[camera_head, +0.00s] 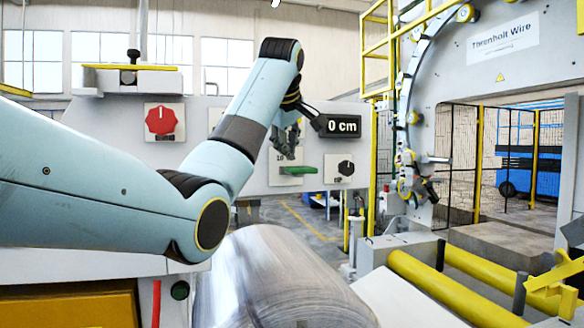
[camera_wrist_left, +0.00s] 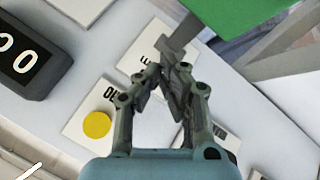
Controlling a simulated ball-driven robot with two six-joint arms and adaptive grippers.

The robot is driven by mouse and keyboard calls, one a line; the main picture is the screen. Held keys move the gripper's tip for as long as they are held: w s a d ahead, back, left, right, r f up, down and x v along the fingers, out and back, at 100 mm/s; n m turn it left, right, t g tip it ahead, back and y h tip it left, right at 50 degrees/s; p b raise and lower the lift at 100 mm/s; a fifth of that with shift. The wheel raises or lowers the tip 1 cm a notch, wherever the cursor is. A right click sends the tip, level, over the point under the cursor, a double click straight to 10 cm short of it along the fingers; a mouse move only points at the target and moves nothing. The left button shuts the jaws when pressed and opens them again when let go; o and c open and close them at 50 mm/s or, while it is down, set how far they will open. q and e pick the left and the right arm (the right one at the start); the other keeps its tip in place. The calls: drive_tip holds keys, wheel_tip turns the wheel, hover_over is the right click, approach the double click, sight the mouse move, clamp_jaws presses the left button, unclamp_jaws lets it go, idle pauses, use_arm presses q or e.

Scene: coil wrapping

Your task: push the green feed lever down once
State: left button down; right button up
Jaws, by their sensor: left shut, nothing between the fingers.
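The green feed lever (camera_head: 299,170) sticks out from a white plate on the grey panel, and in the head view it lies roughly level. My left gripper (camera_head: 288,152) is just above the lever's left part in the head view, its fingers shut and empty. In the left wrist view the shut fingertips (camera_wrist_left: 170,76) are near the lever's grey stem, and the large green part of the lever (camera_wrist_left: 235,28) fills the top right. I cannot tell whether fingers and lever touch. My right gripper is not in view.
A black display (camera_head: 343,126) reads 0 cm beside the gripper. A red knob (camera_head: 161,119) and a black knob (camera_head: 346,168) sit on the panel. A yellow button (camera_wrist_left: 96,125) shows in the wrist view. A large metal coil (camera_head: 275,285) lies below, with yellow rollers (camera_head: 450,285) at right.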

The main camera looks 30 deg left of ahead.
use_arm(q)
drive_tip(key=shift+f, duration=0.1)
idle(0.7)
drive_tip(key=shift+f, duration=0.3)
drive_tip(key=shift+f, duration=0.3)
idle(0.5)
drive_tip(key=shift+f, duration=0.3)
idle(0.7)
drive_tip(key=shift+r+p, duration=0.8)
drive_tip(key=shift+r, duration=0.3)
drive_tip(key=shift+w+a+r, duration=0.1)
drive_tip(key=shift+r, duration=2.35)
